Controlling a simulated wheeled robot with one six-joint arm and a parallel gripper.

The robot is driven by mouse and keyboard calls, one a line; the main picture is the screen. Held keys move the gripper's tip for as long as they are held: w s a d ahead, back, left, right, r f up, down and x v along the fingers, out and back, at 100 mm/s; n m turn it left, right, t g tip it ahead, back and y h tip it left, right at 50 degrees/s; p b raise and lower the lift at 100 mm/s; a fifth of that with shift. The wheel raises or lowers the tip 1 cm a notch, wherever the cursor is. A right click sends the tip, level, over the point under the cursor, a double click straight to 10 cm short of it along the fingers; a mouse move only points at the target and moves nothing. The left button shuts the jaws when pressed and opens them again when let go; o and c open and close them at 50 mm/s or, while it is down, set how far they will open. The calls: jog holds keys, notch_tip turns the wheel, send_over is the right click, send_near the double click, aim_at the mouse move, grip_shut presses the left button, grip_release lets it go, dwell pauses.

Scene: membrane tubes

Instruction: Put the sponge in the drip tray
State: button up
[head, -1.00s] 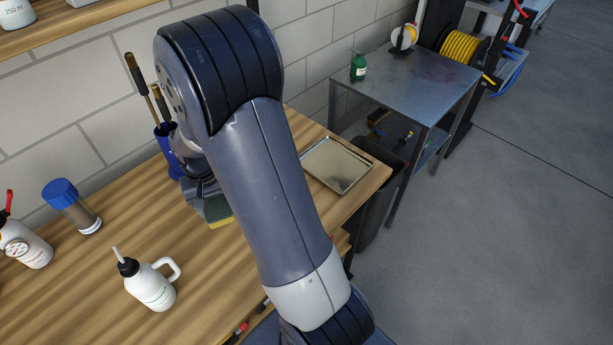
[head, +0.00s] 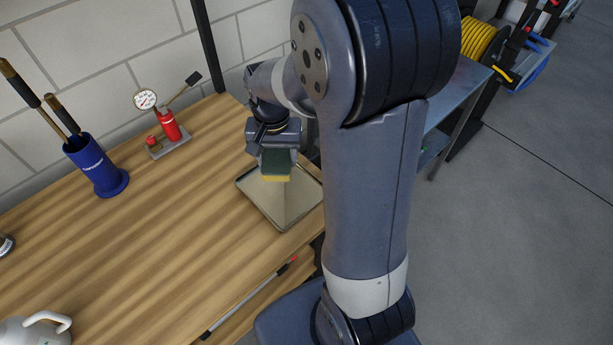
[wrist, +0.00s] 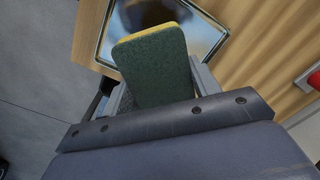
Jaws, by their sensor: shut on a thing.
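The sponge (head: 276,164) is green with a yellow layer along its lower edge. It also fills the middle of the wrist view (wrist: 155,68). My gripper (head: 273,150) is shut on it and holds it above the drip tray. The drip tray (head: 288,218) is a shallow metal tray near the far right end of the wooden bench. The sponge appears over the tray's back part and apart from its floor. In the wrist view the tray (wrist: 106,36) shows behind the sponge.
A red pump with a gauge (head: 168,125) stands on the bench left of the tray. A blue holder with wooden-handled tools (head: 97,168) stands further left. A white jug (head: 38,330) is at the lower left. The bench between them is clear.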

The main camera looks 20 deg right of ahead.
aim_at(282, 188)
jog(key=f, duration=1)
jog(key=shift+d, duration=0.2)
jog(key=shift+f, duration=0.2)
jog(key=o, duration=1)
jog(key=shift+r, duration=0.1)
jog(key=shift+o, duration=0.2)
notch_tip(282, 188, up, 12)
jog(key=shift+r, duration=0.2)
